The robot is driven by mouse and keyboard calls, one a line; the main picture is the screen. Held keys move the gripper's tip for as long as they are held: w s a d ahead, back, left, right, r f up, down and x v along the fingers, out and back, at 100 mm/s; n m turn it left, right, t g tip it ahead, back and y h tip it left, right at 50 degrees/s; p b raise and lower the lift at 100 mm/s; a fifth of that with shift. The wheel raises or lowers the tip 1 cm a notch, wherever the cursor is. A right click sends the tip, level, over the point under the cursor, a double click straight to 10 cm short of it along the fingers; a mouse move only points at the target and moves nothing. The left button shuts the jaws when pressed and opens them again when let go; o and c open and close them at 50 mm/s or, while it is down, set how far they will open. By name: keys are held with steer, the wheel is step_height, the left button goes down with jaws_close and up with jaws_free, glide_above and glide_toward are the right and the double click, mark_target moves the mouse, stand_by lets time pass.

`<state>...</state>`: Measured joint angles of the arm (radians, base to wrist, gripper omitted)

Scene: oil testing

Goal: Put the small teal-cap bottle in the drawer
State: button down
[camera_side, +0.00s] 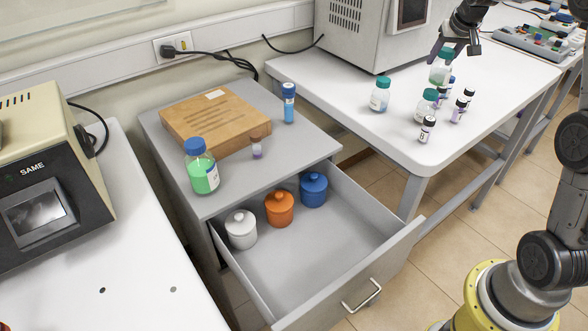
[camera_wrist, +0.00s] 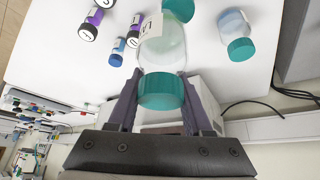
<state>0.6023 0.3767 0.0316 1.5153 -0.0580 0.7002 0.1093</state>
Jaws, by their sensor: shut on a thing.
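My gripper (camera_side: 456,48) is at the top right of the side view, over the white table. It is shut on a clear bottle with a teal cap (camera_side: 441,70). In the wrist view the fingers (camera_wrist: 158,84) flank the teal cap of this held bottle (camera_wrist: 163,48), and its label faces left. I cannot tell whether its base touches the table. Two similar teal-cap bottles stand nearby, one at left (camera_side: 380,94) and one in front (camera_side: 426,105). The grey drawer (camera_side: 318,255) is open at centre, with white, orange and blue jars along its back.
Several small purple vials and a black-capped vial (camera_side: 427,129) stand near the held bottle. On the drawer cabinet are a wooden block (camera_side: 215,120), a green-liquid bottle (camera_side: 201,172), a blue tube (camera_side: 289,103) and a small vial (camera_side: 256,147). The drawer's front half is free.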

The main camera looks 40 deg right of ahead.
steer(key=w+a+f+n+y, duration=0.1)
steer(key=w+a+f+n, duration=0.15)
steer(key=a, duration=0.85)
steer(key=w+a+f+n+t+y, duration=0.1)
steer(key=w+a+f+n+y, duration=0.15)
steer(key=a, duration=0.85)
steer(key=w+a+f+n, duration=0.2)
steer(key=w+a+n, duration=0.1)
steer(key=a, duration=0.8)
steer(key=s+a+f+n+y, duration=0.1)
steer(key=s+a+f, duration=0.5)
steer(key=s, duration=0.4)
steer(key=s+a+f+n+y, duration=0.1)
steer(key=s+a+f, duration=0.2)
steer(key=s+f, duration=0.65)
steer(key=shift+h, duration=0.25)
steer(key=shift+s+a+f, duration=0.1)
steer(key=shift+s+f, duration=0.1)
steer(key=shift+f, duration=2.1)
steer(key=shift+s+a+f, duration=0.1)
steer(key=shift+s+f, duration=0.05)
steer(key=shift+f, duration=2.15)
steer(key=shift+f, duration=0.15)
steer(key=shift+c, duration=1.6)
jaws_free()
